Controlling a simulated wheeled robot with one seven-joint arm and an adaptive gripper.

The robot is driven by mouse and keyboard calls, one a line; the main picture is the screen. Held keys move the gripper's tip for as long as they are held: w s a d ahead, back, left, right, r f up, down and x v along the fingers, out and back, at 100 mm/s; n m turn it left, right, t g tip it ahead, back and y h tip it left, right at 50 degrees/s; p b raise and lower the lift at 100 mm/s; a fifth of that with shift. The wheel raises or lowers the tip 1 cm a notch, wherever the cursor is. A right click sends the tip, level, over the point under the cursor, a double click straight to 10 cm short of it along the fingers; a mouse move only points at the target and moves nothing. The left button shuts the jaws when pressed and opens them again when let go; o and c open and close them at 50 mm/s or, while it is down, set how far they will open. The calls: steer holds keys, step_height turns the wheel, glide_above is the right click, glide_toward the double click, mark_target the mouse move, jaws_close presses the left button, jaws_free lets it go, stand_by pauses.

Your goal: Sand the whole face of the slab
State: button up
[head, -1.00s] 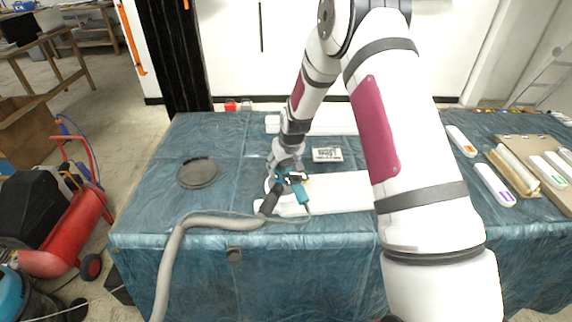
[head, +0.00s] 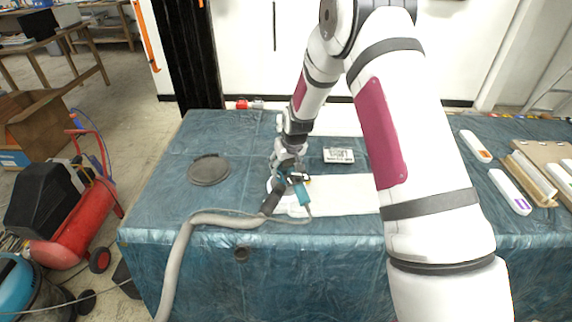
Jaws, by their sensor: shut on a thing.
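The slab is a long pale board (head: 348,194) lying flat near the front of the blue-covered table. My arm hides its right part. My gripper (head: 286,166) is shut on a teal and black power sander (head: 300,190) at the slab's left end. The sander is low over the slab face, but I cannot tell whether its pad touches it. A grey hose (head: 205,218) runs from the sander leftward and down over the table's front edge. The face under the sander is hidden.
A dark round disc (head: 209,170) lies left on the table (head: 160,205). A small printed card (head: 338,156) lies behind the slab. Labelled white blocks (head: 510,191) lie at right. A red compressor (head: 80,225) stands on the floor at left.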

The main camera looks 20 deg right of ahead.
steer(key=shift+w+r+p, duration=0.1)
steer(key=shift+r+p, duration=0.45)
steer(key=shift+r, duration=2.65)
steer(key=shift+w, duration=0.1)
